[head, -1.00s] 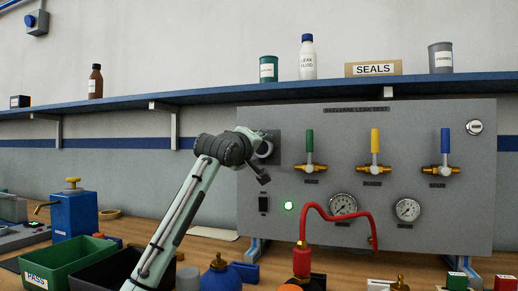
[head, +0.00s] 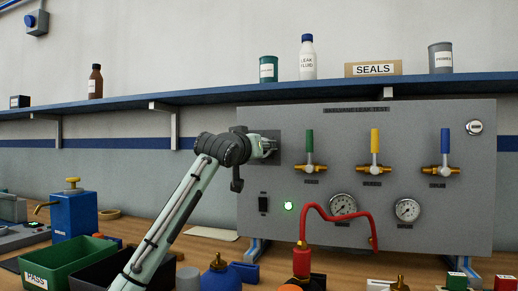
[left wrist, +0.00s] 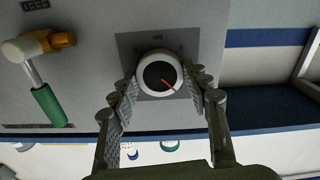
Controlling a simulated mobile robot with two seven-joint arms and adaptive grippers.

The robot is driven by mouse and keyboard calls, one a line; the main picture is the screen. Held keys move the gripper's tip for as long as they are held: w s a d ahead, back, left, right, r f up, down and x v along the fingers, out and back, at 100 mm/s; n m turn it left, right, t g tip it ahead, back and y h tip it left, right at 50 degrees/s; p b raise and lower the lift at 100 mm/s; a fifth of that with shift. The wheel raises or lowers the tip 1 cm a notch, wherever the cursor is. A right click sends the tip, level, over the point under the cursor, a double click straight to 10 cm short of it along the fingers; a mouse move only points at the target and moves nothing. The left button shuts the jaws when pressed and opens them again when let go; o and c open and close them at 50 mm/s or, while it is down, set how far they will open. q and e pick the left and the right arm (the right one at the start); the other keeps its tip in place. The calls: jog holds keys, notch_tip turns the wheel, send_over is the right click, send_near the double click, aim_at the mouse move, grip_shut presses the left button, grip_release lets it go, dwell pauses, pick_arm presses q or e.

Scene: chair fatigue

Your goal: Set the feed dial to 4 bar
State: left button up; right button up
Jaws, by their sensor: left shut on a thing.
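The feed dial (left wrist: 158,72) is a round knob with a white rim and dark face on a dark square plate (left wrist: 130,45) of the grey panel. In the left wrist view, which is upside down, its red pointer slants to the lower right. Its scale marks are too small to read. My left gripper (left wrist: 160,82) has a finger on either side of the dial and is shut on it. In the head view my left gripper (head: 268,147) reaches the plate at the panel's upper left and hides most of the dial. My right gripper is not in view.
Right of the dial is the green-handled valve (head: 310,150), then yellow (head: 375,150) and blue (head: 445,150) ones. Two gauges (head: 343,206) and a looped red hose (head: 335,213) are below. A shelf (head: 200,98) with bottles runs above; a green bin (head: 60,262) stands lower left.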

pick_arm(q)
jog(key=shift+r+m, duration=0.15)
jog(key=shift+m, duration=8.35)
jog(key=o, duration=1.2)
jog(key=shift+c, duration=0.2)
jog(key=v, duration=1.2)
